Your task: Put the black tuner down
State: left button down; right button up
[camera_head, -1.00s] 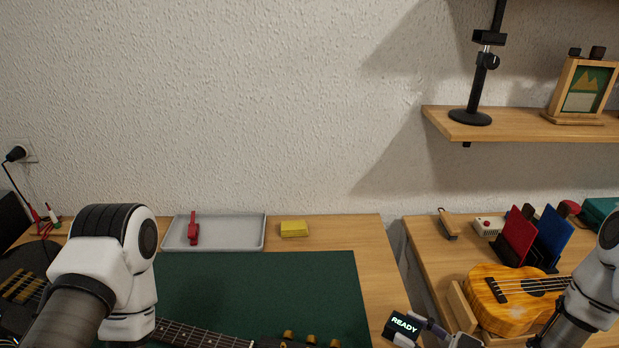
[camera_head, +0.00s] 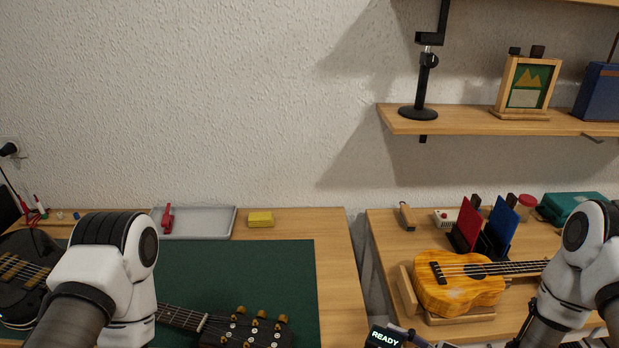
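The black tuner (camera_head: 384,338) shows at the bottom edge, its lit screen reading READY. It is in front of the gap between the two tables, and its lower part is cut off. My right gripper (camera_head: 408,337) is at the tuner's right side and appears shut on it; only a little of the fingers shows. My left arm comes in at the lower left over the green mat, but its gripper is out of view.
A dark guitar (camera_head: 245,328) lies on the green mat (camera_head: 270,275). A grey tray (camera_head: 213,222) with a red clamp (camera_head: 168,218) and a yellow block (camera_head: 260,219) stand behind. On the right table (camera_head: 385,222) are a ukulele (camera_head: 440,285) on a stand and red and blue upright panels.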

aim_at(368, 340)
jog(key=shift+m+t+h, duration=0.5)
jog(key=shift+m+t, duration=0.1)
jog(key=shift+t, duration=0.2)
jog(key=a, duration=0.1)
jog(key=w+a+f, duration=0.1)
jog(key=a, duration=0.1)
jog(key=w+a, duration=0.1)
jog(key=shift+a+f, duration=0.2)
jog(key=shift+a, duration=0.05)
jog(key=w+m+t+h, duration=0.2)
jog(key=w+a+m+t+h, duration=0.1)
jog(key=w, duration=0.1)
jog(key=shift+f+t+h, duration=0.35)
jog(key=shift+t+h, duration=0.05)
jog(key=d+m+t+h, duration=0.1)
jog(key=w+d+r+m+t+h, duration=0.1)
jog(key=h, duration=0.1)
jog(key=w+d+m+h, duration=0.1)
jog(key=m, duration=0.1)
jog(key=shift+d+r+t+h, duration=0.1)
jog(key=shift+r+t+h, duration=0.05)
jog(key=shift+t+h, duration=0.25)
jog(key=d+r+m+t+h, duration=0.1)
jog(key=d+r+m+h, duration=0.2)
jog(key=d+h, duration=0.3)
jog(key=shift+w+d+m, duration=0.25)
jog(key=shift+w+m, duration=0.2)
jog(key=shift+m, duration=0.05)
